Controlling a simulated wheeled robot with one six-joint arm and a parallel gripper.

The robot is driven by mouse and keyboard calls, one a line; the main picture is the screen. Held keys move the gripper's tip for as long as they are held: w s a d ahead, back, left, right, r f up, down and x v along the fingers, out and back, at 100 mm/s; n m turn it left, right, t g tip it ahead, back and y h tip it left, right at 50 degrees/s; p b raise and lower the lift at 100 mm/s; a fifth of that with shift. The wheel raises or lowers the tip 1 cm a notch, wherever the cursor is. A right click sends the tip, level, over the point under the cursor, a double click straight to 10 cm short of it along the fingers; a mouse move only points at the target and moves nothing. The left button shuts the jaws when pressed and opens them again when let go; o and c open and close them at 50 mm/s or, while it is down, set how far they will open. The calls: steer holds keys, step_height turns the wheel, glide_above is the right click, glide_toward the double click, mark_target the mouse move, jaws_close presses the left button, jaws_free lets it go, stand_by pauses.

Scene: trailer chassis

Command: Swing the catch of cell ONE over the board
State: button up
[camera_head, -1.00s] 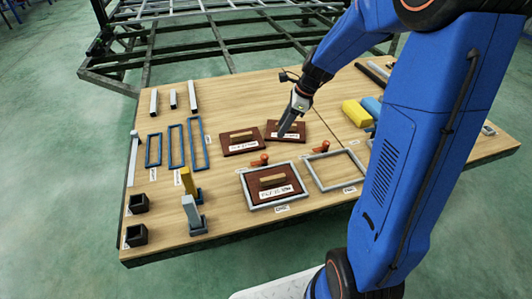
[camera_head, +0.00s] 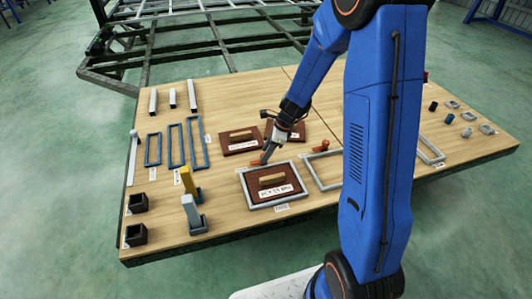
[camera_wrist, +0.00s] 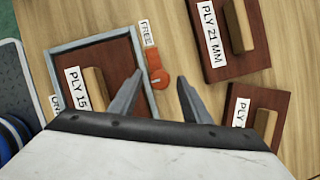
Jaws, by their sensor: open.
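Cell ONE is a grey frame (camera_head: 244,184) near the table's front, and it also shows in the wrist view (camera_wrist: 92,42). A dark red-brown board (camera_head: 270,194) with a pale wooden handle lies inside it; its label reads PLY 15 in the wrist view (camera_wrist: 112,62). The orange catch (camera_wrist: 156,66) sits just outside the frame, by a label reading FREE, and does not lie over the board. My gripper (camera_wrist: 161,80) is open, its fingertips on either side of the catch in the wrist view. In the head view my gripper (camera_head: 266,156) partly hides the catch.
Two more handled boards lie behind cell ONE, one labelled PLY 21 MM (camera_wrist: 212,62). An empty grey frame (camera_head: 310,172) with its own orange catch (camera_head: 321,146) stands to the right. Blue frames (camera_head: 175,147) and upright blocks stand at left.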

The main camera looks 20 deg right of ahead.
steer(key=shift+a+f, duration=0.1)
steer(key=shift+f, duration=0.25)
steer(key=shift+c, duration=0.4)
steer(key=c, duration=0.9)
steer(key=shift+c, duration=0.2)
